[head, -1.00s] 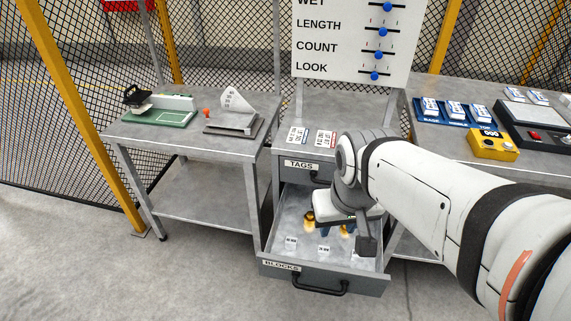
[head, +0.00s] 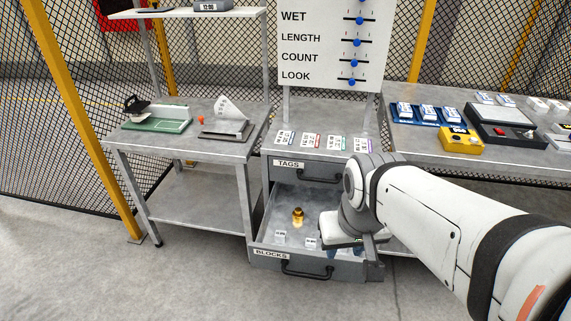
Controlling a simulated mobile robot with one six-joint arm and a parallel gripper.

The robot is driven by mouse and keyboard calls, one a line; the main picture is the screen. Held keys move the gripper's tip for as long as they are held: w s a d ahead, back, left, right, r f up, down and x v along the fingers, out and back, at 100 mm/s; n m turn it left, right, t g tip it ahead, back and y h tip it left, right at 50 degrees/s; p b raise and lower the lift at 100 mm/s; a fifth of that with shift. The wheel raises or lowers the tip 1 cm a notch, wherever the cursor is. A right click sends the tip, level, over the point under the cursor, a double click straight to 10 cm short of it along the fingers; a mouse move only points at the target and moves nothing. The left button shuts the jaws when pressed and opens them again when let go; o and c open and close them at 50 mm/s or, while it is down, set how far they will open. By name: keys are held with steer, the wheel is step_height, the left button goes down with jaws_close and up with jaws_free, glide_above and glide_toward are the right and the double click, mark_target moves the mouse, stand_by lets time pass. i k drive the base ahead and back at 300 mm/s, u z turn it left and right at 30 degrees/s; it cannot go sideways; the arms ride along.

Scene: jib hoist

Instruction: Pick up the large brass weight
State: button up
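One brass weight (head: 297,216) with a dark golden knob stands upright in the open BLOCKS drawer (head: 262,236), left of my gripper. No second brass weight shows now, so I cannot compare sizes. My gripper (head: 331,253) points down over the right front part of the drawer, apart from the visible weight. Its pale body and the arm cover that part of the drawer. Only a bit of a blue finger shows, so I cannot tell whether it is open or holds anything.
Small white labelled blocks (head: 281,237) lie in the drawer's front. The TAGS drawer (head: 318,177) above is shut, with several cards on the top. A table (head: 190,145) with a green device (head: 157,122) stands left. The right table holds a yellow box (head: 461,140).

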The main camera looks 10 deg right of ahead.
mark_target(297, 215)
steer(key=i, duration=0.9)
steer(key=u, duration=0.05)
